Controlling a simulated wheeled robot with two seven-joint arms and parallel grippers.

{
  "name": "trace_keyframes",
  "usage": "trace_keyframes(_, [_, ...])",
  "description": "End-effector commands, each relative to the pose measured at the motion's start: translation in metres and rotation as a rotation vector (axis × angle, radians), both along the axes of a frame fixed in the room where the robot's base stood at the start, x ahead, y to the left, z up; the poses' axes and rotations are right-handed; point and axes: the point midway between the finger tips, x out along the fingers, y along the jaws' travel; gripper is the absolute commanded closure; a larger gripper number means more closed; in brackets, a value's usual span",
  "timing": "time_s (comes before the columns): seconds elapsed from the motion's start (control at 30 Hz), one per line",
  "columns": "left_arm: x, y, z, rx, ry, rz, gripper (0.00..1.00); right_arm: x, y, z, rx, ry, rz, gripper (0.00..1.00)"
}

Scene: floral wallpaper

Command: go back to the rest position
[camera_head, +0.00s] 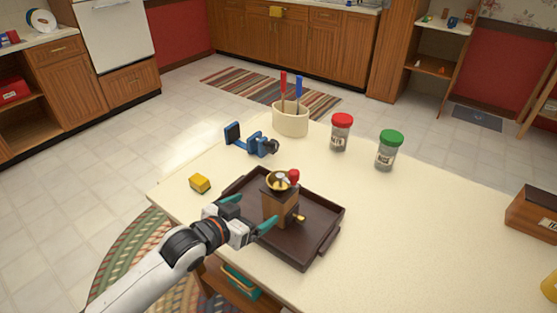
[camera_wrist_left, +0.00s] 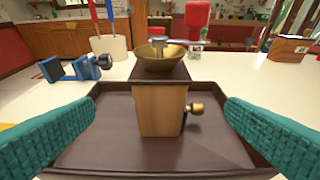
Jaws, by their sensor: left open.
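My left gripper (camera_head: 248,212) reaches in from the lower left over the near left edge of a dark brown tray (camera_head: 322,243). Its teal fingers are spread apart. In the left wrist view the open left gripper (camera_wrist_left: 160,130) has one finger at each side of the picture, with a wooden coffee grinder (camera_wrist_left: 160,110) between and beyond them. Neither finger touches the grinder there. The grinder (camera_head: 280,207) stands upright on the tray, with a brass bowl, a red knob and a small brass drawer knob. My right gripper is not in view.
On the cream table (camera_head: 420,235) are a yellow block (camera_head: 200,183), a blue clamp (camera_head: 252,141), a cream holder (camera_head: 290,121) with red and blue utensils, a red-lidded jar (camera_head: 341,134) and a green-lidded jar (camera_head: 388,152). A wooden box (camera_head: 532,212) is at right. The table's front right is clear.

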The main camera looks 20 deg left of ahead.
Motion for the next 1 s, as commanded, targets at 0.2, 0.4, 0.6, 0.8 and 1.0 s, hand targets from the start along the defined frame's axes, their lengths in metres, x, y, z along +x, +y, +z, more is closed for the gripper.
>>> trace_keyframes(0.2, [-0.016, -0.004, -0.017, 0.02, 0.063, 0.016, 0.06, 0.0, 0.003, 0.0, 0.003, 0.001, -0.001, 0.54])
trace_keyframes(0.4, [-0.092, -0.008, -0.071, 0.118, 0.338, 0.087, 0.06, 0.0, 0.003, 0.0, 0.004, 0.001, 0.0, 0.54])
trace_keyframes(0.6, [-0.163, -0.001, -0.1, 0.197, 0.585, 0.141, 0.06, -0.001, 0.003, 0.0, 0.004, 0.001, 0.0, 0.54])
trace_keyframes(0.8, [-0.225, 0.005, -0.114, 0.244, 0.795, 0.178, 0.06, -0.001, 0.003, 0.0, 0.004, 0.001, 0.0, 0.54])
trace_keyframes(1.0, [-0.237, 0.007, -0.146, 0.266, 0.879, 0.186, 0.06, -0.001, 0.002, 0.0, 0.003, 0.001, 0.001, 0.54])
